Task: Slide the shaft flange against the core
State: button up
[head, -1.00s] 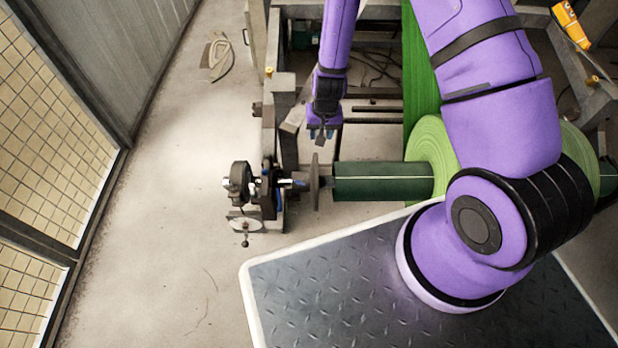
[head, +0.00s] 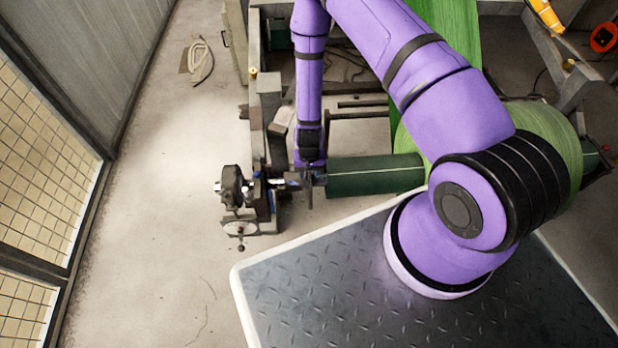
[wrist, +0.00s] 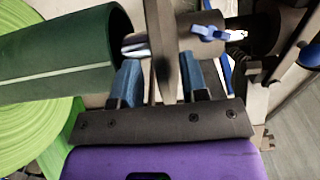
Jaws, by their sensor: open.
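The shaft flange (wrist: 161,45) is a thin grey disc seen edge-on in the wrist view, standing upright on the shaft. In the head view the flange (head: 307,194) is partly hidden by my arm. My gripper (wrist: 160,80) is open, with one blue finger on each side of the flange's edge. The dark green core (wrist: 60,48) lies to the left of the flange in the wrist view, with a gap where the bright shaft (wrist: 135,46) shows. In the head view the core (head: 370,176) is to the right of the flange.
A blue-handled clamp (wrist: 208,33) sits on the shaft beside the flange. The green roll (head: 540,135) surrounds the core further along. The shaft bearing stand (head: 262,205) is at the left end. Open floor (head: 150,220) lies further left.

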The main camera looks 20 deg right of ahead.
aim_at(297, 181)
jog(key=shift+f, duration=2.1)
grip_shut()
